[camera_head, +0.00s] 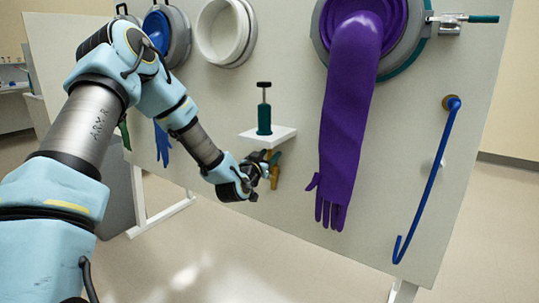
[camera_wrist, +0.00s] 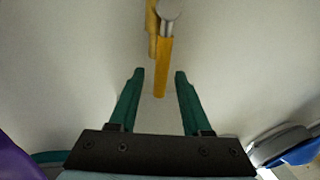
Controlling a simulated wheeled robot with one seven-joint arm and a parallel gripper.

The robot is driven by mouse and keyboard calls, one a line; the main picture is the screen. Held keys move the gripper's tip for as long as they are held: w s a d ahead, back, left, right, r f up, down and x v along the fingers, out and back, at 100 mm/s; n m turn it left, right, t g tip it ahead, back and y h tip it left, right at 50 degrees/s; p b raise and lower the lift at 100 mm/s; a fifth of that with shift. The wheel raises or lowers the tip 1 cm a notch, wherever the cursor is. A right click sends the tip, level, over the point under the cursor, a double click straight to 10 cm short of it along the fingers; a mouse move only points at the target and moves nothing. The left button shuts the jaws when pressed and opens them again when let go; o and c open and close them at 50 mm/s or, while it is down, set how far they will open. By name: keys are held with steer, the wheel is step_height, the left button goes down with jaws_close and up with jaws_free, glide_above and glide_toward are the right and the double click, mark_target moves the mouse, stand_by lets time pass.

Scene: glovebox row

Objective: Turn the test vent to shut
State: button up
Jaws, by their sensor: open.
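The test vent appears to be the small brass-yellow fitting (camera_head: 274,178) on the panel below the white shelf, partly hidden behind my gripper (camera_head: 269,159). In the wrist view its yellow lever (camera_wrist: 161,70) reaches down from a rounded silver part, with another yellow piece just behind. My gripper (camera_wrist: 160,73) is open, its two green fingers on either side of the lever's free end. A gap shows between the lever and each finger. I cannot tell from the lever whether the vent is open or shut.
Above the vent, a white shelf (camera_head: 267,134) carries a green bottle-like item (camera_head: 264,118) with a black top. A long purple glove (camera_head: 348,130) hangs close to the right. A blue hooked rod (camera_head: 430,180) hangs farther right. Blue gloves hang at the left.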

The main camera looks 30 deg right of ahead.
steer(key=shift+w+d, duration=0.1)
steer(key=shift+w, duration=0.05)
jaws_close()
stand_by(0.4)
stand_by(1.0)
